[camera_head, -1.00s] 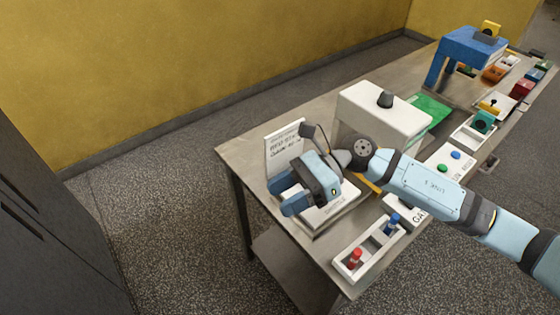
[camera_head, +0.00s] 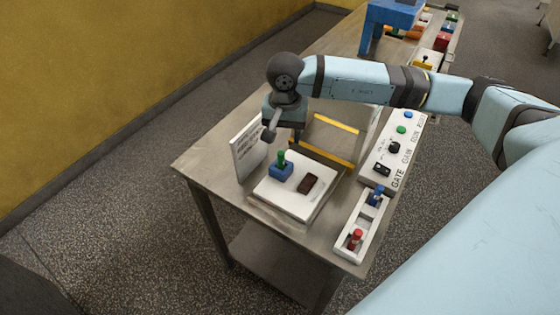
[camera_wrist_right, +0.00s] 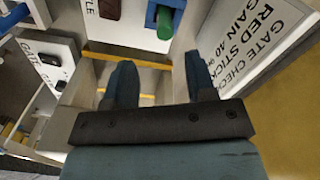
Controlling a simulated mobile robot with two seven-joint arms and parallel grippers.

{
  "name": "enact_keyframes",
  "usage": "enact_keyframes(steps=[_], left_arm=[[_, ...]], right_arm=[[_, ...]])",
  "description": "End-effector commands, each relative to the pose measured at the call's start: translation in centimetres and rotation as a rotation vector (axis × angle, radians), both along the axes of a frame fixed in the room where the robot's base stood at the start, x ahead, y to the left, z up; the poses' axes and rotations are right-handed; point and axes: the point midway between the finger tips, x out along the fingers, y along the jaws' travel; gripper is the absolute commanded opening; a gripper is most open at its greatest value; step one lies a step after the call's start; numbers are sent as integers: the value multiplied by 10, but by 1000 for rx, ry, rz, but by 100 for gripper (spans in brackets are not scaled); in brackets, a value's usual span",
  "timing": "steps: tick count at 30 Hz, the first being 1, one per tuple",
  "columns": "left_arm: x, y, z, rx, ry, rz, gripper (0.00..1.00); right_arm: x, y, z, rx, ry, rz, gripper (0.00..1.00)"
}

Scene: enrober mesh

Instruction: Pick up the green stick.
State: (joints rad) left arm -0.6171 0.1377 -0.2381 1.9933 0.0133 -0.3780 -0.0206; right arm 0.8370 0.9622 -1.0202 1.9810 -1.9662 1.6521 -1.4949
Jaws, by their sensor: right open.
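The green stick (camera_head: 281,158) stands upright in a blue block (camera_head: 281,172) on a white platform (camera_head: 282,205) near the table's left end. In the right wrist view, the green stick (camera_wrist_right: 165,23) and blue block (camera_wrist_right: 176,5) show at the top, beyond the fingertips. My right gripper (camera_head: 286,112) is above and behind the stick in the head view, its fingers mostly hidden there. In the wrist view its two fingers (camera_wrist_right: 161,72) are apart with nothing between them. My left gripper is not in view.
A lettered sign (camera_wrist_right: 262,40) stands close to the right finger's side. A brown block (camera_head: 310,184) lies beside the blue block. A yellow-edged frame (camera_head: 325,157) is behind the platform. A white tray (camera_head: 348,226) holds a red stick (camera_head: 355,238) and a blue stick (camera_head: 375,195). A control panel (camera_head: 377,172) stands nearby.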

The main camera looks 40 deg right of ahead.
Motion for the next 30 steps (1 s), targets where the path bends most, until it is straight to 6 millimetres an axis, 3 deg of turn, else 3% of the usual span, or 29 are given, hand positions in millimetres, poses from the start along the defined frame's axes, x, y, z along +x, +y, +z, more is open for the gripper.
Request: enact_keyframes(steps=[3, 10, 18, 27, 30], left_arm=[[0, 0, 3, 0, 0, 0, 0], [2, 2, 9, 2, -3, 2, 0], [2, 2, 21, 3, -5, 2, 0], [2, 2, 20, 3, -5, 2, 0], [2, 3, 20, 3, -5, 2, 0]], right_arm=[[0, 1, -16, 1, 1, 0, 51], [-1, 3, -32, 2, 2, -1, 51], [-1, 8, -70, 2, 2, -1, 51], [-1, 8, -76, 2, -1, 0, 51], [-1, 8, -76, 1, 0, -1, 28]])
